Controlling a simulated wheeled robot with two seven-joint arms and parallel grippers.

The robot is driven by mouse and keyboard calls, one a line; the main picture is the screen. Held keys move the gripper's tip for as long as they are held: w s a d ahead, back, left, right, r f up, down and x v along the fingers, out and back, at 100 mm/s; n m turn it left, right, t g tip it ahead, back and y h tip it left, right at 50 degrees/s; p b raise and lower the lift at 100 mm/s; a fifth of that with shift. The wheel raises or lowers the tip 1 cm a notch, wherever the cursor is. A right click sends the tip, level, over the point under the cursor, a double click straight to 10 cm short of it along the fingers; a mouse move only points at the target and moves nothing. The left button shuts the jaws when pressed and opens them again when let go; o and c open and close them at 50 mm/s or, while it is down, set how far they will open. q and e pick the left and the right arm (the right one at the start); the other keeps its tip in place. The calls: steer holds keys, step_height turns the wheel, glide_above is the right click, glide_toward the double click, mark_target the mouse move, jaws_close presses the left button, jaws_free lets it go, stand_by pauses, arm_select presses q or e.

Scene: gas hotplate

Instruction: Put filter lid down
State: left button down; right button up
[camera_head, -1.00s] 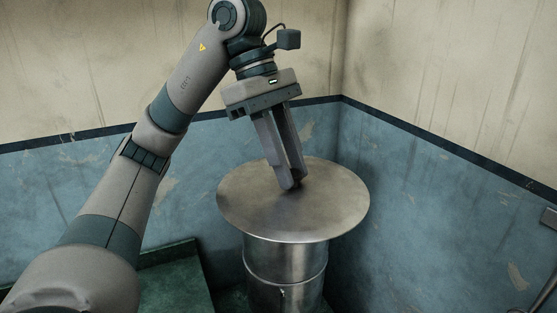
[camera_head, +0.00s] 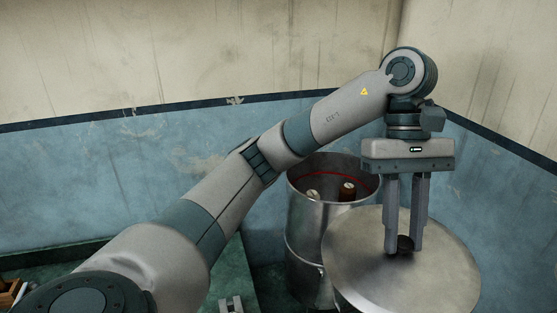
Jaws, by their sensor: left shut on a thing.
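The filter lid (camera_head: 370,260) is a round, flat metal disc with a small dark knob (camera_head: 404,244) at its middle. My left gripper (camera_head: 404,248) points down and is shut on the knob, one finger on each side. The lid is held off to the right and in front of the metal drum (camera_head: 304,225). The drum is open at the top, with a red ring inside its rim and a few small cylindrical parts within. The lid hides part of the drum's lower right side. What lies under the lid is hidden. My right gripper is not in view.
A dark green surface (camera_head: 232,275) is at the lower middle, with a small grey object (camera_head: 231,304) at the bottom edge. A brown wooden box (camera_head: 10,292) is at the far left. Blue and cream walls meet in a corner behind the drum.

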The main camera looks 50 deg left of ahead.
arm_select(q)
steer(key=a+f+m+g+y+b, duration=0.1)
steer(key=f+m, duration=0.4)
steer(key=f, duration=0.6)
steer(key=s+a+f+m+y+b, duration=0.1)
steer(key=f+m, duration=0.4)
steer(key=f, duration=0.7)
steer(key=a+y, duration=0.1)
steer(key=a, duration=0.1)
steer(key=shift+s+a+f+g+b, duration=0.15)
steer(key=shift+a+f+g+b, duration=0.15)
steer(key=shift+g+b, duration=0.1)
steer(key=shift+r, duration=0.1)
